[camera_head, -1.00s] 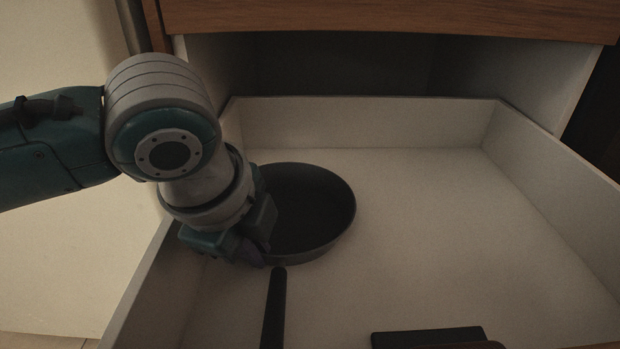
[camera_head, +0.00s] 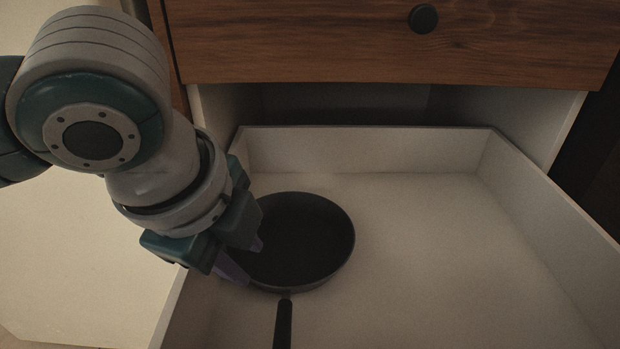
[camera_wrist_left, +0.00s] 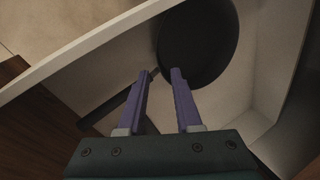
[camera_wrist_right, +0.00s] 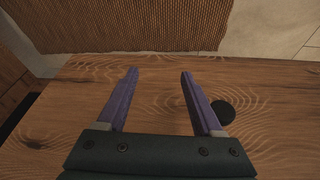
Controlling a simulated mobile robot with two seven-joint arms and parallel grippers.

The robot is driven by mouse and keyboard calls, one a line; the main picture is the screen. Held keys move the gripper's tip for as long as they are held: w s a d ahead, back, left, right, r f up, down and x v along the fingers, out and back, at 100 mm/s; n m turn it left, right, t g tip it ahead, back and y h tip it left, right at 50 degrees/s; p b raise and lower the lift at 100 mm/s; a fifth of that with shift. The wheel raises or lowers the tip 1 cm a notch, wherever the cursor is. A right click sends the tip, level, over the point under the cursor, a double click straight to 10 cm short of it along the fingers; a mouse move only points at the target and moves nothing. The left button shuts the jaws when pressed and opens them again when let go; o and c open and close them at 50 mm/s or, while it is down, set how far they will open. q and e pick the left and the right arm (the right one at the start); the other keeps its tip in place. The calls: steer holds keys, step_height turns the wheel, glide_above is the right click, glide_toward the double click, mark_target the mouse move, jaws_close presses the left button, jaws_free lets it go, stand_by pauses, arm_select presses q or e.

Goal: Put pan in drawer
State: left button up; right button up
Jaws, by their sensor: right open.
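The black frying pan (camera_head: 302,240) lies flat inside the open white drawer (camera_head: 420,205), toward its left side, with its handle (camera_head: 283,322) pointing to the front. The pan also shows in the left wrist view (camera_wrist_left: 205,42). My left gripper (camera_head: 246,262) is above the left edge of the pan. Its purple fingers (camera_wrist_left: 162,75) are apart with nothing between them. My right gripper (camera_wrist_right: 158,75) shows only in its own wrist view. It is open and empty in front of a wooden panel with a round dark knob.
A closed wooden drawer front (camera_head: 350,45) with a dark knob (camera_head: 423,18) is above the open drawer. The drawer's right half is bare. A brown woven surface (camera_wrist_right: 130,25) shows in the right wrist view.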

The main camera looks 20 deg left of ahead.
arm_select(q)
steer(key=v, duration=0.2)
steer(key=shift+s+r+p, duration=0.15)
steer(key=shift+r+p, duration=0.15)
steer(key=shift+p, duration=0.1)
arm_select(e)
steer(key=shift+r, duration=0.8)
